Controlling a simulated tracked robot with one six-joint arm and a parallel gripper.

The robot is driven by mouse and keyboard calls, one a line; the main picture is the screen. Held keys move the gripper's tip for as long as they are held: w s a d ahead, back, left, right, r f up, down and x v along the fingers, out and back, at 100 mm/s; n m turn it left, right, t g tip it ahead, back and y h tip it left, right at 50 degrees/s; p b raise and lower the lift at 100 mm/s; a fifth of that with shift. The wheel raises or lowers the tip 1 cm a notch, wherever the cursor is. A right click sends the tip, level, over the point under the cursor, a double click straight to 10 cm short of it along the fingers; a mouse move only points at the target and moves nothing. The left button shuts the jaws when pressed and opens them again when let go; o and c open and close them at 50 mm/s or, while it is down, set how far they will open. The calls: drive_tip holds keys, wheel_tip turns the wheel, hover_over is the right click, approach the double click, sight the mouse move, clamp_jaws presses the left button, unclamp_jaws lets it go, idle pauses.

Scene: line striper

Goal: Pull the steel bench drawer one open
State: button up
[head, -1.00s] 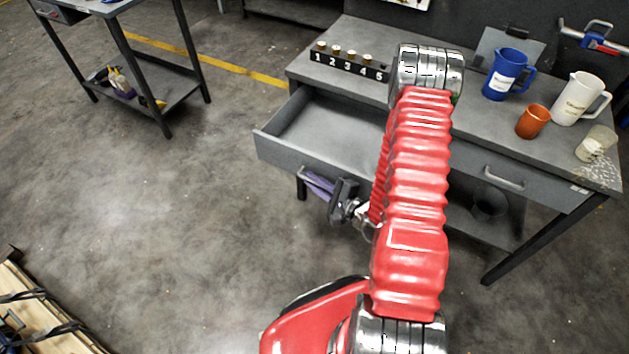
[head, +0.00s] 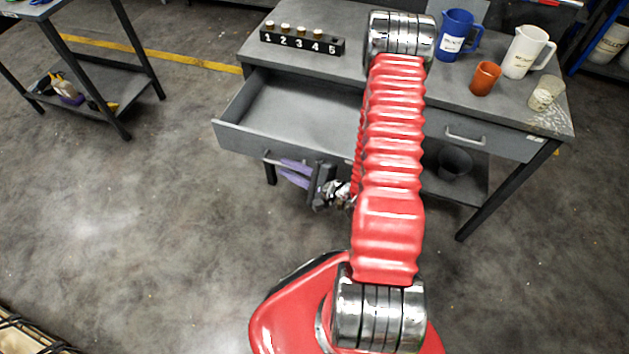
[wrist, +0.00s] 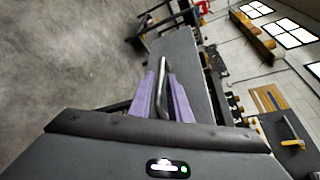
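The steel bench (head: 300,55) has its left drawer (head: 290,108) standing well open, and its inside looks empty. The bar handle (head: 269,158) is on the drawer's front face, partly hidden by my gripper. My gripper (head: 288,172) is at the handle, with its two purple fingers apart. In the wrist view the fingers (wrist: 164,98) lie on either side of the metal handle (wrist: 163,85), with narrow gaps. My red arm covers the right part of the drawer.
A right drawer (head: 480,135) of the bench is shut. A numbered rack (head: 300,41), a blue jug (head: 457,36), an orange cup (head: 485,78), a white jug (head: 527,52) and a clear beaker (head: 546,93) stand on top. The floor (head: 130,220) in front is clear.

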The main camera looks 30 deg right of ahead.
drive_tip(key=v, duration=1)
drive_tip(key=shift+s, duration=0.1)
idle(0.7)
